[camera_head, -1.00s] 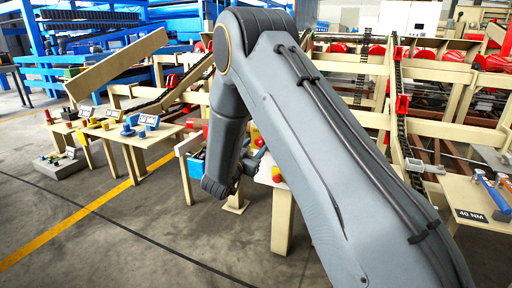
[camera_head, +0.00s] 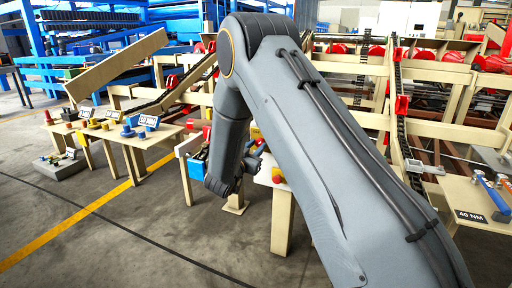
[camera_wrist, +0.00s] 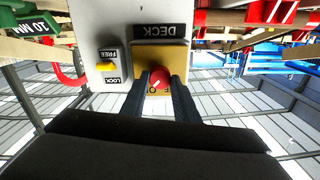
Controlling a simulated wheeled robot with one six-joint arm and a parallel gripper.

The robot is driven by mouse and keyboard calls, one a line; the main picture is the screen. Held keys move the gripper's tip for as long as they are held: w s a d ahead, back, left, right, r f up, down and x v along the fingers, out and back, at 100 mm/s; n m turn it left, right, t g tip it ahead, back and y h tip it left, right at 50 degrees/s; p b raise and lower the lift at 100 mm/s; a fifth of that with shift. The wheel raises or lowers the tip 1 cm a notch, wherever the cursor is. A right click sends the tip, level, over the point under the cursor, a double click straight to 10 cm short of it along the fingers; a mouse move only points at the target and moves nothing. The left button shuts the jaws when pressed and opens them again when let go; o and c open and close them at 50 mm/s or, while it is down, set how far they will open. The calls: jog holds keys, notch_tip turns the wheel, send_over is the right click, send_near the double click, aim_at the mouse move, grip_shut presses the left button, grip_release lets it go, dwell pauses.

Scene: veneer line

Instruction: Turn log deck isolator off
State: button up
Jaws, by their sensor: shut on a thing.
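The deck isolator is a red knob (camera_wrist: 159,76) on a yellow plate (camera_wrist: 174,55) under a black DECK label (camera_wrist: 163,31) in the wrist view. A pale mark on the knob lies at a slant. My gripper (camera_wrist: 159,88) has its two dark fingers on either side of the knob, shut on it. Lettering on the plate below the knob is partly hidden by the fingers. In the head view my gripper (camera_head: 257,152) is small beside my forearm, and I cannot clearly see its hold on the knob there.
In the wrist view, a yellow lever (camera_wrist: 106,67) between FREE and LOCK labels sits on the same grey panel (camera_wrist: 100,20), left of the yellow plate. In the head view, a table with blue parts (camera_head: 131,131) stands left and a 40 NM table (camera_head: 455,190) right. Floor is clear at front left.

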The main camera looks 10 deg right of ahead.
jog(key=n+p, duration=0.3)
jog(key=n, duration=0.1)
jog(key=shift+r, duration=0.1)
jog(key=n+p, duration=0.2)
jog(key=n, duration=0.2)
jog(key=shift+n, duration=0.4)
jog(key=n+p, duration=0.2)
jog(key=n, duration=0.2)
jog(key=shift+a+n+p, duration=0.1)
jog(key=shift+n+p, duration=0.5)
jog(key=shift+n, duration=1.7)
jog(key=o, duration=1.1)
jog(key=shift+c, duration=0.2)
